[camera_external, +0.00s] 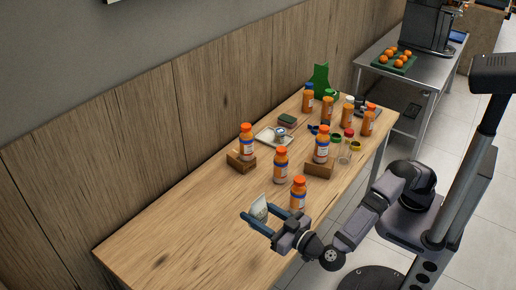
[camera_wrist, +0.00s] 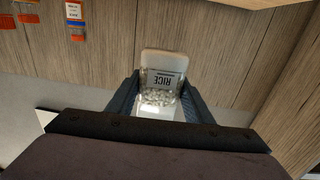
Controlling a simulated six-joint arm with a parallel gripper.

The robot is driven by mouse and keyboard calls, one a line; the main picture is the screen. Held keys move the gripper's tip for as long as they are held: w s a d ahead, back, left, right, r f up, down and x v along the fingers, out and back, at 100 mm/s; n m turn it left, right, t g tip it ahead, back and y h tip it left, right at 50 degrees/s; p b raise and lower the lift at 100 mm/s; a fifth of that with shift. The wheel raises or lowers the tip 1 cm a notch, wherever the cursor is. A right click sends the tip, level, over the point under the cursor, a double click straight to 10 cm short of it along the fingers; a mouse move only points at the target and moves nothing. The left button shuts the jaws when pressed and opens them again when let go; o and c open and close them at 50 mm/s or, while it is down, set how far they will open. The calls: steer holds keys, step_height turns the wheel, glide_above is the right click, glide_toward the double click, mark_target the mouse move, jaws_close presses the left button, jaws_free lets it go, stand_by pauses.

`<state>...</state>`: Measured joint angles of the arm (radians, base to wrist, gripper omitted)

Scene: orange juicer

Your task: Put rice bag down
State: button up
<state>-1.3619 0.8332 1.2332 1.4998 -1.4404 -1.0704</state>
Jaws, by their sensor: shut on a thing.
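The rice bag (camera_wrist: 162,80) is a small pale pouch with a "RICE" label and white grains showing in its lower part. In the wrist view it sits between the two fingers of my gripper (camera_wrist: 160,97). In the external view the rice bag (camera_external: 259,208) is at the fingers of my gripper (camera_external: 262,214), over the near part of the wooden table (camera_external: 165,235). My gripper is shut on it. Whether the bag's bottom touches the table is hard to tell.
Orange bottles (camera_external: 298,193) stand close to the right of the bag, with another bottle (camera_external: 281,165) behind. Wooden blocks (camera_external: 241,162) hold further bottles. A small tray (camera_external: 268,137) lies farther back. The table's left part is clear. A wood-panelled wall (camera_external: 130,130) runs along the far edge.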

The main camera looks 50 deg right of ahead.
step_height(320, 180, up, 19)
steer(key=p, duration=1.7)
steer(key=shift+r+p, duration=0.2)
steer(key=shift+p, duration=0.15)
steer(key=shift+f, duration=0.2)
step_height(320, 180, down, 25)
steer(key=b, duration=2.5)
steer(key=shift+f+b, duration=0.45)
steer(key=shift+f, duration=4.35)
